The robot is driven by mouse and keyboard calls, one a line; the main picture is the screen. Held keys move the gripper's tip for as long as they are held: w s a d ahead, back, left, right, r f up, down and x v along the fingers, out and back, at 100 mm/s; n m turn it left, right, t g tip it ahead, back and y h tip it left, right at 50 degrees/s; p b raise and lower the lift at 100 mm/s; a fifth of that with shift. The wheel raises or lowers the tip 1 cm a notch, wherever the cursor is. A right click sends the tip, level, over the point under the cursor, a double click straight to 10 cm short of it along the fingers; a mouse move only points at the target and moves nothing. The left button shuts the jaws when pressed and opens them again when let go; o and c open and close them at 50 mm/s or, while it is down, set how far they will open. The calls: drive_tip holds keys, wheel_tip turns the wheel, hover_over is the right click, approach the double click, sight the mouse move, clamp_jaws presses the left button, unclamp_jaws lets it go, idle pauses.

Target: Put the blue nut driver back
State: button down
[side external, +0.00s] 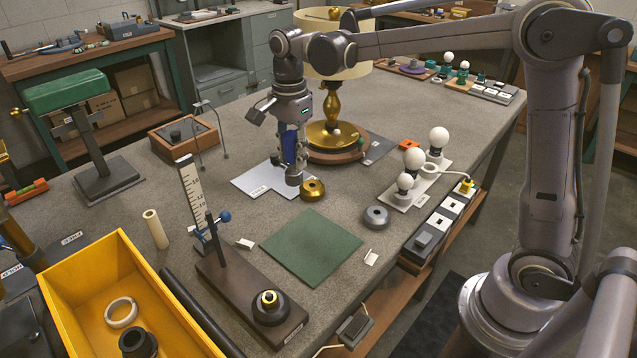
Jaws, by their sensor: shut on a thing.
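The blue nut driver (289,148) is upright in my gripper (292,165), with its blue handle showing between the fingers. My gripper is shut on it, above the light sheet (262,184) and in front of the lamp's brass base (329,137). A dark grey cylindrical end (293,177) shows below the fingers, beside a brass ring (312,190). I cannot tell whether the driver's lower end touches anything. No holder for the driver can be made out clearly.
The lamp with its cream shade (333,58) stands close behind my gripper. White bulbs (414,158) on a pale board and a power strip (440,230) are at right. A green mat (311,245), a ruler stand (194,190) and a yellow bin (180,325) are in front.

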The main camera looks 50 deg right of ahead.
drive_tip(key=w+d+m, duration=0.1)
drive_tip(key=d+m, duration=0.1)
drive_tip(key=d, duration=0.3)
drive_tip(key=shift+w+a+f, duration=0.8)
drive_tip(key=shift+a+f, duration=0.95)
drive_tip(key=shift+f, duration=0.2)
drive_tip(key=shift+w+a+f, duration=0.75)
drive_tip(key=shift+a+f, duration=1)
drive_tip(key=shift+f, duration=0.15)
drive_tip(key=shift+w+a+f, duration=0.8)
drive_tip(key=shift+a+f, duration=0.95)
drive_tip(key=shift+f, duration=0.2)
drive_tip(key=shift+f, duration=0.15)
drive_tip(key=c, duration=1)
unclamp_jaws()
drive_tip(key=shift+o, duration=0.2)
